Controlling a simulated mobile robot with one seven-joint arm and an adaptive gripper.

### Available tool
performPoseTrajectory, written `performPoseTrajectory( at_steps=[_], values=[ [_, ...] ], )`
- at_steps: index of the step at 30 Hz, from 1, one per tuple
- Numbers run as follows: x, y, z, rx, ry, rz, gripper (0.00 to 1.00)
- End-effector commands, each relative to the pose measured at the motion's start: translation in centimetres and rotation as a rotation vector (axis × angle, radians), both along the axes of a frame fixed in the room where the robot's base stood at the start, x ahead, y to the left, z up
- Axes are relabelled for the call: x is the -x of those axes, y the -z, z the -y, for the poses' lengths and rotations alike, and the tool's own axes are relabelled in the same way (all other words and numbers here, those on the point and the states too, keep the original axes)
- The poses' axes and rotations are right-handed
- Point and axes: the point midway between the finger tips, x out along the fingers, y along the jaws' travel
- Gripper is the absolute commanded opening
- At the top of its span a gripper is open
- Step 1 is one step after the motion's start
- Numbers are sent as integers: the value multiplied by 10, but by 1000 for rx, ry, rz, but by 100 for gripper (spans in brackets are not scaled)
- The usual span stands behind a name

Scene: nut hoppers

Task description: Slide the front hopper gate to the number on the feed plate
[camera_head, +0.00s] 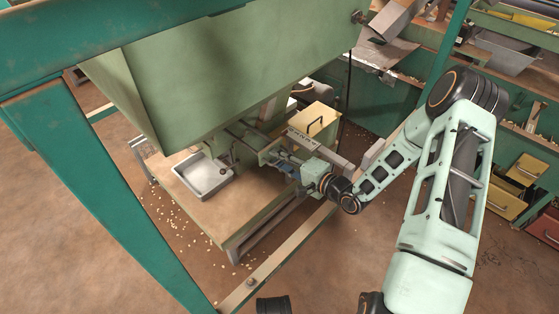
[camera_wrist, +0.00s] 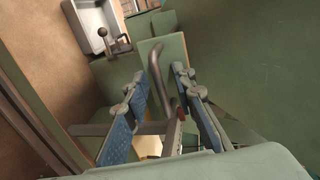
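The green front hopper (camera_head: 240,70) hangs over a low wooden stand in the head view. My gripper (camera_head: 277,158) is below its right side, small and partly hidden among the metal parts there. A pale plate with dark marks (camera_head: 302,138), perhaps the feed plate, is just above my gripper; its number is too small to read. In the wrist view my gripper (camera_wrist: 160,82) has its two blue fingers apart. A curved metal handle (camera_wrist: 157,68) on a green plate (camera_wrist: 172,45), perhaps the gate, lies between the fingers, with visible gaps on both sides.
A grey metal tray (camera_head: 203,176) sits on the wooden stand (camera_head: 230,215) left of my gripper. A green frame post (camera_head: 105,190) crosses the left. Several nuts lie on the floor.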

Motion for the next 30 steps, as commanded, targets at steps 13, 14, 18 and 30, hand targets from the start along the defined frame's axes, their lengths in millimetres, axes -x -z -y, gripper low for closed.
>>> performPoseTrajectory(
  at_steps=[13, 14, 18, 30],
  values=[
    [0, 0, 0, 0, 0, 0, 0],
    [0, 0, 0, 0, 0, 0, 0],
    [0, 0, 0, 0, 0, 0, 0],
    [30, 0, 32, 3, 3, -2, 0]
  ],
)
